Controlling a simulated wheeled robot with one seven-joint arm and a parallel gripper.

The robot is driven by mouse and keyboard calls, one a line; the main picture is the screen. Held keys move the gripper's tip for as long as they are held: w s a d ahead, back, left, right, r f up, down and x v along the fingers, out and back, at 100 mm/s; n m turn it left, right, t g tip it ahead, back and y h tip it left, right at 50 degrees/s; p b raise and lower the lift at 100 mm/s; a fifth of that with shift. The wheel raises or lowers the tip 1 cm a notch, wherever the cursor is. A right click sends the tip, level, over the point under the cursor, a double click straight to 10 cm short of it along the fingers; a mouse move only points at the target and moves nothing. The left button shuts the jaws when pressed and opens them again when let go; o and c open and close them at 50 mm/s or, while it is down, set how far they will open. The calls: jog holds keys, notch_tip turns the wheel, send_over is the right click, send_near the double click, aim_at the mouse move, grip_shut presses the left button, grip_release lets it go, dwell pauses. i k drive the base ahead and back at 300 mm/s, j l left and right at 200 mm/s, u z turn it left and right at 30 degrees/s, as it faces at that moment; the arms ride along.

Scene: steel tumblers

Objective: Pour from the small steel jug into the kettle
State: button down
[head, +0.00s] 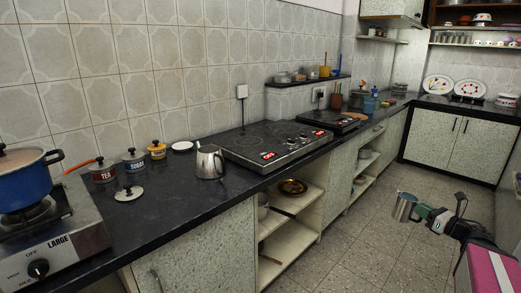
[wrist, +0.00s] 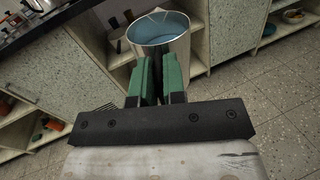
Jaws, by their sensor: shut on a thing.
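The small steel jug (head: 404,207) is held by my gripper (head: 423,211) out over the tiled floor, to the right of the counter and apart from it. In the wrist view my gripper (wrist: 160,88) has its green fingers shut on the side of the jug (wrist: 160,38). The jug's open top shows a bluish-grey inside; I cannot tell how full it is. The kettle (head: 209,162), a steel pot with a spout and handle, stands upright on the dark counter, left of the black cooktop. My gripper is well to the right of it.
A loose lid (head: 129,193) lies in front of the canisters. Open shelves (head: 290,235) sit below the counter. The floor (head: 350,255) is clear.

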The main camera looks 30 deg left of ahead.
aim_at(210, 164)
jog(key=u, duration=0.4)
jog(key=i+l+u, duration=0.1)
jog(key=u, duration=0.7)
jog(key=l+u, duration=0.1)
jog(key=u, duration=0.3)
jog(key=l+u, duration=0.1)
jog(key=u, duration=0.35)
